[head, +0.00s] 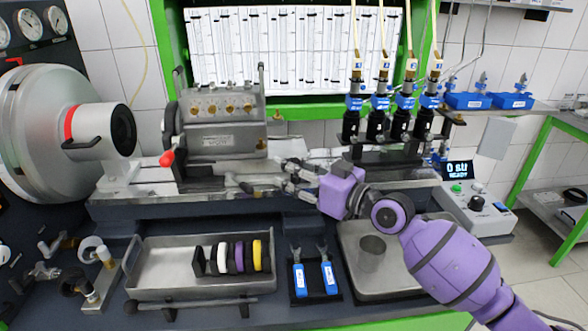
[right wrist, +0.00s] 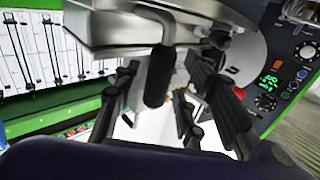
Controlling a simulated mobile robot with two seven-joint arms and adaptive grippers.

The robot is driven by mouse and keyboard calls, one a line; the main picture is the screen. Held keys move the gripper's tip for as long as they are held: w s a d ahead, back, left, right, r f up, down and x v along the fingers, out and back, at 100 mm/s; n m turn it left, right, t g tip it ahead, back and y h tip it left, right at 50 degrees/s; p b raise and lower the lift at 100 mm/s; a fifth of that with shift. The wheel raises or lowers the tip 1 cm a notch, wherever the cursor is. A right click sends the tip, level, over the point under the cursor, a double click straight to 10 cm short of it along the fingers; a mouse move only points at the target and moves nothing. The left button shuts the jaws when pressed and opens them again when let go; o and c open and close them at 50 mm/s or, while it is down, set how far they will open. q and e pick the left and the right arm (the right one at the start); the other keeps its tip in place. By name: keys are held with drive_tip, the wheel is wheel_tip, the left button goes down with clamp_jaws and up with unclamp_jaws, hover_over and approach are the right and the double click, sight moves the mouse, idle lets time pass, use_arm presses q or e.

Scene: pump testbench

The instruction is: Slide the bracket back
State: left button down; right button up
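The bracket (head: 215,140) is a grey metal block with a row of brass fittings. It sits on the bench rail (head: 330,190) left of the middle. In the right wrist view, a black handle grip (right wrist: 160,77) on a metal stem shows between the finger pairs, with a metal plate (right wrist: 120,32) beside it. My right gripper (head: 285,176) is low at the bracket's right end, and its spread fingers (right wrist: 160,110) also show in the right wrist view. It looks open, and contact with the handle is unclear. My left gripper is out of view.
A red-knobbed lever (head: 167,158) and a big silver cylinder (head: 105,132) stand left of the bracket. Several black-and-blue injectors (head: 377,118) hang at the right. A metal tray (head: 165,260) with coloured rings and two blue-handled tools (head: 313,272) lie in front.

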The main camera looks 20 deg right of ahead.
drive_tip(key=shift+s+d, duration=0.1)
drive_tip(key=v, duration=1.1)
drive_tip(key=shift+s, duration=0.35)
drive_tip(key=shift+d, duration=0.1)
